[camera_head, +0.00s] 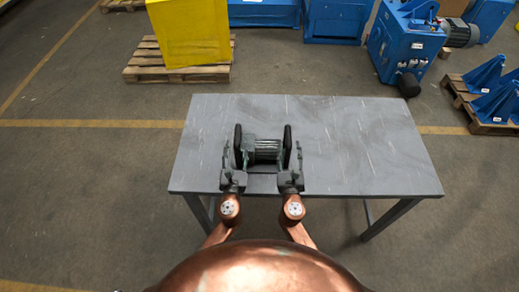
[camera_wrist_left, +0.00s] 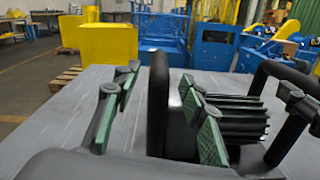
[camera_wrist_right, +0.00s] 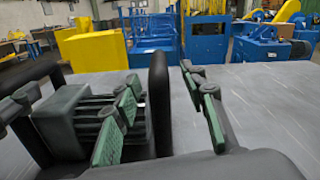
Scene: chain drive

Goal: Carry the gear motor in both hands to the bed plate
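The gear motor (camera_head: 265,150), grey with a ribbed body, sits on the grey table between two upright black handles. My left gripper (camera_head: 237,152) straddles the left handle (camera_wrist_left: 158,100). In the left wrist view its green-padded fingers stand apart on both sides of the handle, with gaps. My right gripper (camera_head: 291,152) straddles the right handle (camera_wrist_right: 160,100) the same way, fingers apart and gaps visible. The ribbed motor body also shows in the right wrist view (camera_wrist_right: 88,128). The lower part of the motor is partly hidden by my grippers. I cannot pick out the bed plate.
The grey table (camera_head: 375,150) is bare to the right of the motor. A yellow block (camera_head: 190,30) on a wooden pallet (camera_head: 150,72) stands beyond the table. A blue machine (camera_head: 402,50) with a motor and blue brackets (camera_head: 485,75) on a pallet stand at the back right.

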